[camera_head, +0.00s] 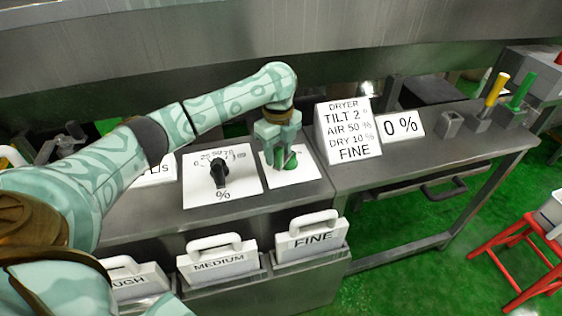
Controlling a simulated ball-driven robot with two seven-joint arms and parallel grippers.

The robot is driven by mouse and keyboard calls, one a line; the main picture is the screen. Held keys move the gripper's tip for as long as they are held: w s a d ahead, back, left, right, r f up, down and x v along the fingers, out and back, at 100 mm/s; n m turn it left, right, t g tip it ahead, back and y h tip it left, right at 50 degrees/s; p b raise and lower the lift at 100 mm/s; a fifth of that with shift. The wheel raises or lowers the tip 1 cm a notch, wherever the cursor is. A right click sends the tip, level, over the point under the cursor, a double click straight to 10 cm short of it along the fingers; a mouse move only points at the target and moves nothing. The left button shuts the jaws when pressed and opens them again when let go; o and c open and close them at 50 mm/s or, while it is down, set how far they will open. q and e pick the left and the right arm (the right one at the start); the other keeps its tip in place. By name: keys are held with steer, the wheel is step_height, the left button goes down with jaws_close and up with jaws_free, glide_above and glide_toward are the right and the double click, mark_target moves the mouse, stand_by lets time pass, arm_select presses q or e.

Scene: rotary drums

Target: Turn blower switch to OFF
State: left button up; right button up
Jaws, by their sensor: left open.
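A white panel (305,171) on the grey console carries a green knob (291,160), which looks like the blower switch. My left gripper (281,158) points down over this panel, with its fingers at the green knob. It is open, and I cannot tell whether it touches the knob. The gripper hides part of the panel and its labels, so the switch's setting cannot be read. My right gripper does not show.
Left of it is a panel with a black percent dial (219,172). A DRYER sign (347,131) and a "0 %" sign (402,125) stand to the right. Handled bins marked MEDIUM (218,263) and FINE (313,238) sit below. A red stool (520,246) stands at far right.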

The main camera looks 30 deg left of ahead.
arm_select(q)
step_height(320, 180, down, 2)
steer(key=shift+r, duration=0.1)
